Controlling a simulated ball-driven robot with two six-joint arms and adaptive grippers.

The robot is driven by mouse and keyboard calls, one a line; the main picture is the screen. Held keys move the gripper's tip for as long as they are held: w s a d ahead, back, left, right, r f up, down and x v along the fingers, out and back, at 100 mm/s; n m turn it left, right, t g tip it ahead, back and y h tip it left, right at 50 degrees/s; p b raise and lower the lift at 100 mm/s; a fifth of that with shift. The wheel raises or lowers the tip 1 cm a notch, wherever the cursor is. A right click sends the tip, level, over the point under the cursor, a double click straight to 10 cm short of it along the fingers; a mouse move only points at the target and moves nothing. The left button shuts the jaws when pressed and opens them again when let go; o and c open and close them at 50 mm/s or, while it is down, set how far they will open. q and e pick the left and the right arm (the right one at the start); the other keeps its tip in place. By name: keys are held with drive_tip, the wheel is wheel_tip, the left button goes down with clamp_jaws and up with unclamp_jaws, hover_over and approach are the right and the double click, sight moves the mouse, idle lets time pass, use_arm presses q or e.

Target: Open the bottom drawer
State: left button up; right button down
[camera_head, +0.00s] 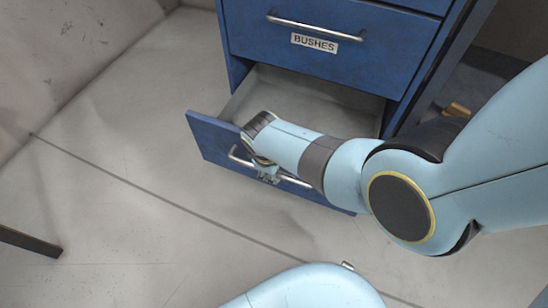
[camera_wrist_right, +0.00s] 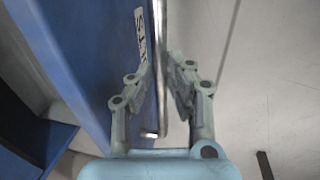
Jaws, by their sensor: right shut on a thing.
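The bottom drawer (camera_head: 212,138) of the blue cabinet is pulled part way out, and its pale inside shows behind the front panel. A metal bar handle (camera_head: 238,156) runs along its front, partly hidden by my right arm. My right gripper (camera_head: 267,174) is at the middle of this handle, shut on it. In the right wrist view the handle (camera_wrist_right: 161,70) runs between the two fingers of the gripper (camera_wrist_right: 165,80), beside the blue drawer front (camera_wrist_right: 85,60) with part of a white label. My left gripper is not in view.
The closed drawer above, labelled BUSHES (camera_head: 314,43), has its own bar handle (camera_head: 315,27). The grey floor (camera_head: 120,210) in front and to the left is clear. A dark bar (camera_head: 30,241) stands at the left edge.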

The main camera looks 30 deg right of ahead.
drive_tip(key=c, duration=1.3)
unclamp_jaws()
drive_tip(key=shift+r, duration=0.1)
